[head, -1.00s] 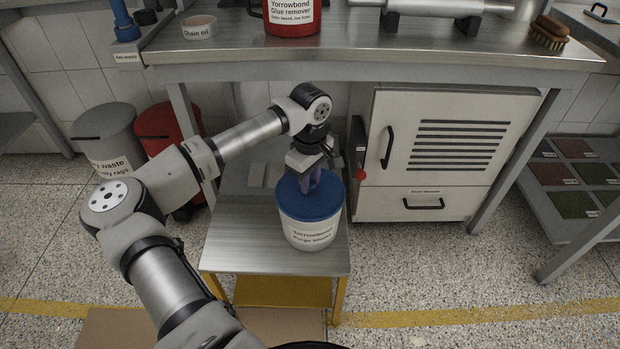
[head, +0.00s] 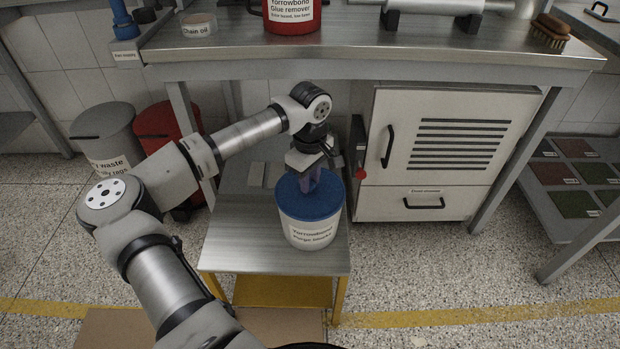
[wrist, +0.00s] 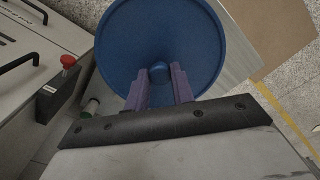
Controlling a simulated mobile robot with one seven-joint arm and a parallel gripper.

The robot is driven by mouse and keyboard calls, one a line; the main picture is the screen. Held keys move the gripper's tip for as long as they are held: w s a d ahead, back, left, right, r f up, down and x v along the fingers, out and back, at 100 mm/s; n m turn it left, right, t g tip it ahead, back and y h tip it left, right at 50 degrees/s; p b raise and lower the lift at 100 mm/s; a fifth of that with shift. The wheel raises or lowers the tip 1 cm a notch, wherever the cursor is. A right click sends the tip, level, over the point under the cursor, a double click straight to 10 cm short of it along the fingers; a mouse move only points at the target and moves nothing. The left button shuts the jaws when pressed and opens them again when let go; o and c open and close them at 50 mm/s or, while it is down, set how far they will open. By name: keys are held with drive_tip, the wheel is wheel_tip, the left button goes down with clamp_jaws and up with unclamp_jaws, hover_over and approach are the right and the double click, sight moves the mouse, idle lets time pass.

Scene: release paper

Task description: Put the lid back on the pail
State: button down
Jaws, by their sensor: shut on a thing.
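The white pail (head: 309,232), labelled Yarrowbond, stands upright on the low metal stand. The blue lid (head: 327,200) sits over the pail's mouth and looks level; I cannot tell whether it is pressed fully down. In the wrist view the lid (wrist: 192,30) fills the upper middle as a round disc with a small knob (wrist: 159,72) at its centre. My gripper (head: 310,186) is above the lid, its purple fingers pointing down. In the wrist view my gripper (wrist: 159,84) has a finger on each side of the knob and is shut on it. The pail is hidden there.
The low stand (head: 225,245) has free room left of and in front of the pail. A white cabinet (head: 400,160) with black handles and a red knob stands close at right. The workbench edge (head: 370,72) runs above and behind my arm. Waste bins (head: 105,135) stand at left.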

idle(0.4)
drive_tip(key=c, duration=0.6)
unclamp_jaws()
drive_tip(key=shift+c, duration=0.2)
drive_tip(key=shift+r+p, duration=1.8)
drive_tip(key=shift+r, duration=1.7)
drive_tip(key=shift+c, duration=0.4)
clamp_jaws()
